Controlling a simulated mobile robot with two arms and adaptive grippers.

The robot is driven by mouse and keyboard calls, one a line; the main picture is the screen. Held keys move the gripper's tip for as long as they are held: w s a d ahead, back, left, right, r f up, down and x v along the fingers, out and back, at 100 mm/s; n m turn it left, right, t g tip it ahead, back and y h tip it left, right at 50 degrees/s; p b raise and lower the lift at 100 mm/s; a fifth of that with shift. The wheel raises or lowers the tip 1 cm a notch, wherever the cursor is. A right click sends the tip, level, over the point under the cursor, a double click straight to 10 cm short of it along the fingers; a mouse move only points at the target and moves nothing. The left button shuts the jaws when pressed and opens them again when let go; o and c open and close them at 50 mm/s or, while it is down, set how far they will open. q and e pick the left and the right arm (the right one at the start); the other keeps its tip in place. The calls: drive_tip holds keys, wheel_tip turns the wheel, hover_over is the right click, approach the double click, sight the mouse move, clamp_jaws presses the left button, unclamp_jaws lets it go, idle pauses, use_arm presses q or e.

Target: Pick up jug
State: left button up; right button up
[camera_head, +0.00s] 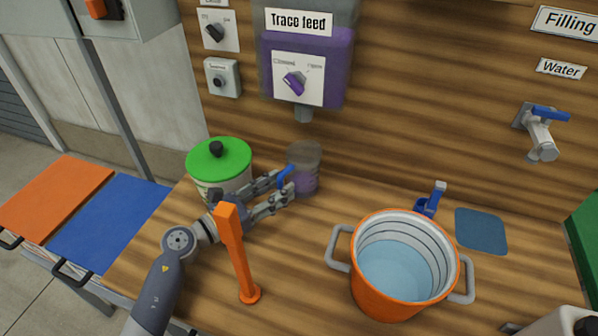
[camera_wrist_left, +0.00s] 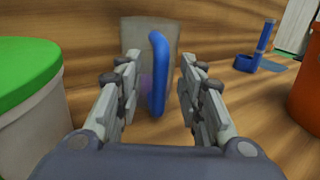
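The jug (camera_head: 305,165) is a see-through grey vessel with purple showing low in it and a blue upright handle (camera_head: 286,177). It stands at the back of the wooden counter, below the purple trace feed dispenser (camera_head: 306,62). My left gripper (camera_head: 285,183) reaches it from the left. In the left wrist view, the blue handle (camera_wrist_left: 158,75) stands between the two open fingers, with a visible gap on each side. The jug's body (camera_wrist_left: 138,38) is behind the handle. My right gripper is not in view.
A white tub with a green lid (camera_head: 220,158) stands close left of my left gripper. An upright orange lever (camera_head: 238,255) stands in front of the forearm. An orange pot (camera_head: 385,290) holding pale blue liquid and a small blue scoop (camera_head: 428,205) are to the right.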

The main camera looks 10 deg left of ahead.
use_arm(q)
drive_tip(key=shift+x, duration=0.8)
clamp_jaws()
drive_tip(key=shift+a+r, duration=0.1)
drive_tip(key=shift+r, duration=0.05)
